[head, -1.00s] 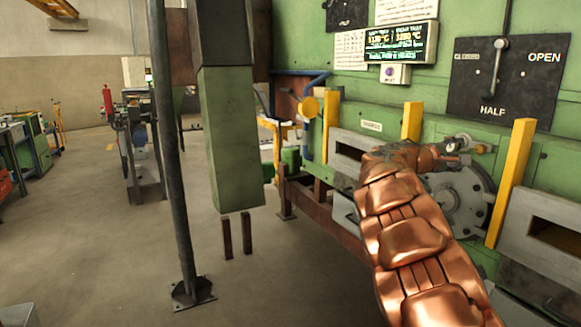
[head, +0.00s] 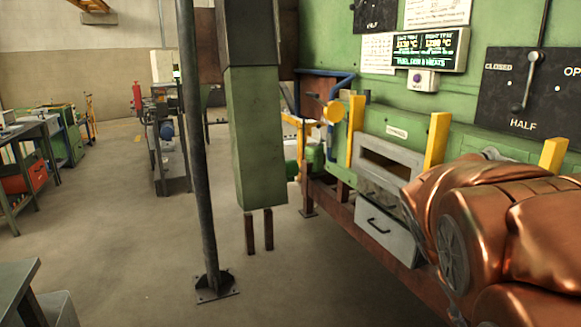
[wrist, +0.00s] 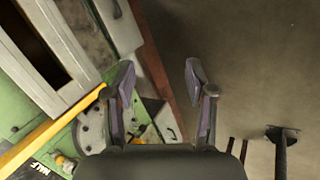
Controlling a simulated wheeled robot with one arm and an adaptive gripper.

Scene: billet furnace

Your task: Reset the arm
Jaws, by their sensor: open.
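My copper-coloured arm (head: 500,235) is folded close at the right of the head view, in front of the furnace face. My gripper (wrist: 158,80) shows in the wrist view with its two dark fingers spread apart. Nothing is between the fingers. Behind them are a brown rail, a drawer and bare floor. The gripper's fingers are not visible in the head view.
The green furnace front (head: 400,100) has yellow posts, a framed opening and a grey drawer (head: 386,231). A dark pole (head: 199,150) and green column (head: 257,135) stand left. A bench (head: 20,290) is at lower left. Floor between is clear.

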